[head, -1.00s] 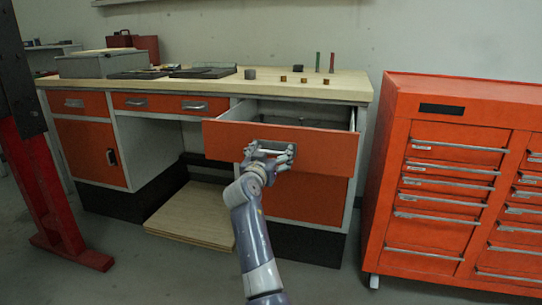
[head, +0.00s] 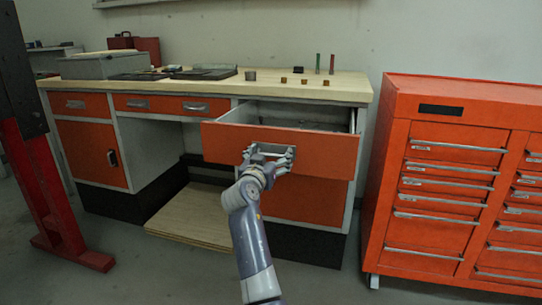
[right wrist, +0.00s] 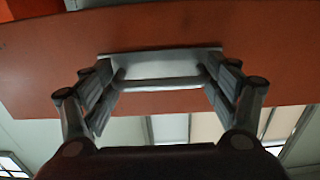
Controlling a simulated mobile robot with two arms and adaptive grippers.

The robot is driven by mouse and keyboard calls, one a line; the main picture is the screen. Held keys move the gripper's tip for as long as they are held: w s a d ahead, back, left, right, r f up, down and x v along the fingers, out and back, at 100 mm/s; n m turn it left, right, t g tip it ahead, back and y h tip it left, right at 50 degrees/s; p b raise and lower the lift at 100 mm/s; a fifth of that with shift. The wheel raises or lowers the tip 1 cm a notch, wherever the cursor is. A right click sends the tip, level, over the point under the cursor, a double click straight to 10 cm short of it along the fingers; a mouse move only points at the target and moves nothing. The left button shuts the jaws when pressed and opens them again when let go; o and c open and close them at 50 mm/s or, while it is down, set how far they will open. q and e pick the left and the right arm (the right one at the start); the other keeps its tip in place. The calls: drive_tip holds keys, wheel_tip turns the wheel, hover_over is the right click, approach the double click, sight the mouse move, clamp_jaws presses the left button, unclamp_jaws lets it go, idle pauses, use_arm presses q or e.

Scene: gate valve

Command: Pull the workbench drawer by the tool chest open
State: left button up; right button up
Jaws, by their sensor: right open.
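The workbench drawer (head: 325,150) by the tool chest is orange and stands pulled out of the bench, with its open inside showing behind the front. My right gripper (head: 271,157) is at the drawer's handle, in the middle of the front. In the right wrist view the silver bar handle (right wrist: 160,85) lies between the spread fingers of the right gripper (right wrist: 162,95). The fingers are open, one near each end of the handle; I cannot tell whether they touch it. My left gripper is not in view.
The orange tool chest (head: 445,185) stands to the right of the bench. The wooden worktop (head: 300,85) holds several small blocks and trays. A red and black post (head: 45,185) stands at left. A wooden board (head: 195,212) lies under the bench. Grey floor is clear in front.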

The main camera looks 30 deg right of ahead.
drive_tip(key=v, duration=0.6)
drive_tip(key=shift+s+a, duration=0.2)
drive_tip(key=shift+s, duration=0.1)
